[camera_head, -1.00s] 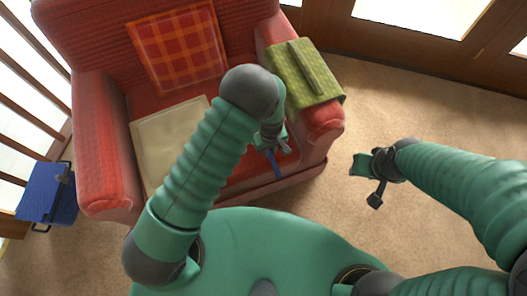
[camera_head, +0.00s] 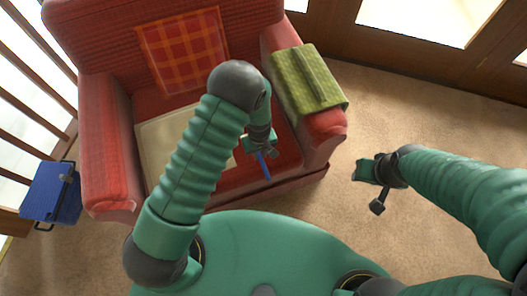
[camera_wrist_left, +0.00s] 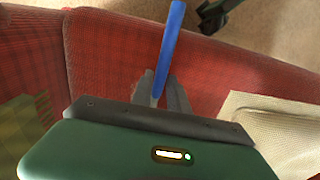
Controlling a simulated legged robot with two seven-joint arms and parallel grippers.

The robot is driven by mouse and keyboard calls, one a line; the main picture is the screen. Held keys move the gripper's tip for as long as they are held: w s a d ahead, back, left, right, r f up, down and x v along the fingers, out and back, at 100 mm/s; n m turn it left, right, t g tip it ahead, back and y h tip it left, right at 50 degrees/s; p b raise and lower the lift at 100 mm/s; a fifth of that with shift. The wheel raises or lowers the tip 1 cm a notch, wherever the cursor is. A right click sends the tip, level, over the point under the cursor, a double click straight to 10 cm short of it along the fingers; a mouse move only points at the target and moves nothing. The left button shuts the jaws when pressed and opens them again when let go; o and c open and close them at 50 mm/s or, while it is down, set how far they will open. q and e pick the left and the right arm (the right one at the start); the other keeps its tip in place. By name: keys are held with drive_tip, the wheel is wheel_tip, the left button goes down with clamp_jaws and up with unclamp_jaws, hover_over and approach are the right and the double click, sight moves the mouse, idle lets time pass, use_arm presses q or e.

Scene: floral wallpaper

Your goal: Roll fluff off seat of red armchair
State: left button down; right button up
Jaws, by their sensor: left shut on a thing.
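The red armchair (camera_head: 108,150) stands in front of me, with its red seat (camera_head: 285,145) partly hidden by my left arm. My left gripper (camera_head: 261,150) is over the right part of the seat. It is shut on a blue handle (camera_head: 265,168), which also shows between the fingers in the left wrist view (camera_wrist_left: 168,45). I cannot make out a roller head or any fluff. The red seat fabric (camera_wrist_left: 113,45) fills much of the wrist view. My right gripper (camera_head: 364,170) is over the carpet right of the chair; its jaw state is unclear.
A cream cloth or pad (camera_head: 160,140) covers the left part of the seat. An orange plaid cushion (camera_head: 183,50) leans on the backrest. A green cloth (camera_head: 300,75) lies over the right armrest. A blue box (camera_head: 48,195) stands left of the chair. Carpet at right is clear.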

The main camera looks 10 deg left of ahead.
use_arm(q)
drive_tip(key=shift+w+a+f, duration=0.15)
drive_tip(key=shift+w+a, duration=0.35)
drive_tip(key=shift+w, duration=0.3)
drive_tip(key=shift+w+d, duration=0.55)
drive_tip(key=shift+d, duration=0.3)
drive_tip(key=shift+w+d, duration=0.5)
drive_tip(key=shift+d, duration=0.35)
wheel_tip(320, 180, up, 6)
drive_tip(key=p, duration=0.4)
drive_tip(key=shift+p, duration=0.3)
wheel_tip(320, 180, up, 3)
drive_tip(key=p, duration=0.3)
